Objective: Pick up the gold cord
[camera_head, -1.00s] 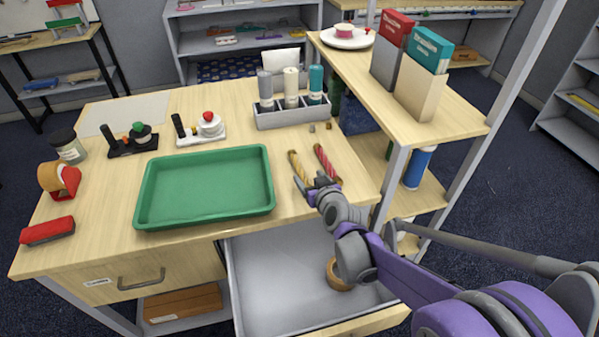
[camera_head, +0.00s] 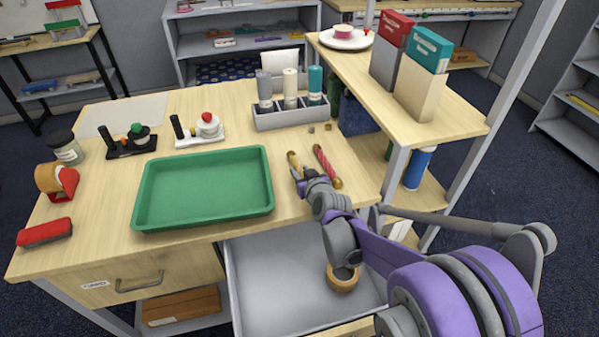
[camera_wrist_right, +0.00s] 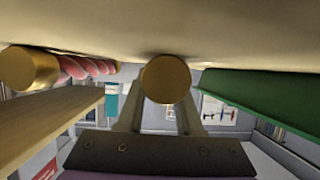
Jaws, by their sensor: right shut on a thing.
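The gold cord (camera_head: 293,160) lies near the right end of the wooden table, between the green tray and a red-pink twisted cord (camera_head: 327,166). My right gripper (camera_head: 299,178) reaches over it and is shut on its near part. In the right wrist view, the round gold end (camera_wrist_right: 166,80) sits between the two fingers, close to the tabletop. I cannot tell whether it is clear of the table. The red-pink cord, with its gold end cap (camera_wrist_right: 28,68), lies apart from the gripper. My left gripper is not in view.
The green tray (camera_head: 146,213) is empty, left of the gripper. A grey holder (camera_head: 290,119) with several bottles stands behind. An open drawer (camera_head: 285,300) holding a wooden ring (camera_head: 341,281) is below the table edge. A raised shelf (camera_head: 455,108) with boxes stands at the right.

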